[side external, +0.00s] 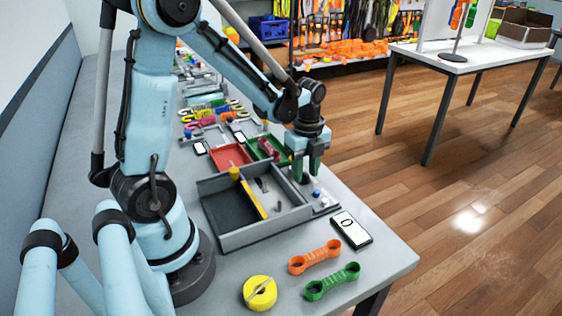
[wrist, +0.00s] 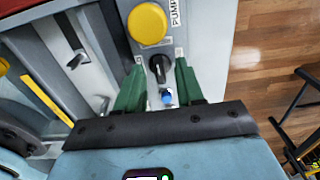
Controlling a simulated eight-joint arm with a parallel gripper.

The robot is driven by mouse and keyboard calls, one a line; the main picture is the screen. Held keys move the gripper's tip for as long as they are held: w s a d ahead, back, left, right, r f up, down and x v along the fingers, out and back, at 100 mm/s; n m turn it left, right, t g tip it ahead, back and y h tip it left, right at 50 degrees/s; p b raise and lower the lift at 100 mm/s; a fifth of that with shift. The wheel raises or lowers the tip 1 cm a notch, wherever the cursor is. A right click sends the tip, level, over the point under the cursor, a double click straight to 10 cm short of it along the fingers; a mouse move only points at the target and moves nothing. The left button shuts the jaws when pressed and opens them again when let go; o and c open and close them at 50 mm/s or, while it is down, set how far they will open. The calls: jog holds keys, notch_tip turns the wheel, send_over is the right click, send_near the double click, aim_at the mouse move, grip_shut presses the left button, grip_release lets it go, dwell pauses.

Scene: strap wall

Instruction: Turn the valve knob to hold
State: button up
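The valve knob (wrist: 159,68) is black and sits on a grey panel (wrist: 200,45) in the wrist view, between a large yellow button (wrist: 147,23) and a small blue button (wrist: 167,97). Small labels lie near it, too small to read. My gripper (wrist: 160,75) has its green fingers apart, one on each side of the knob, with visible gaps to it. In the side view my gripper (side external: 306,172) points down over the panel, and the knob cannot be made out there. The blue button (side external: 316,193) shows just in front of the fingers.
A grey divided tray (side external: 232,236) with a yellow bar stands left of the panel. A phone-like device (side external: 351,229), an orange strap (side external: 314,257), a green strap (side external: 332,281) and a yellow roll (side external: 259,292) lie nearer. Red (side external: 230,155) and green bins stand behind.

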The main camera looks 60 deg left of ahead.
jog(key=shift+f, duration=0.1)
grip_shut()
jog(key=shift+n, duration=0.3)
jog(key=n, duration=0.3)
jog(key=shift+n, duration=0.3)
jog(key=n, duration=0.4)
jog(key=shift+n, duration=0.3)
jog(key=n, duration=0.4)
jog(key=shift+n, duration=2.5)
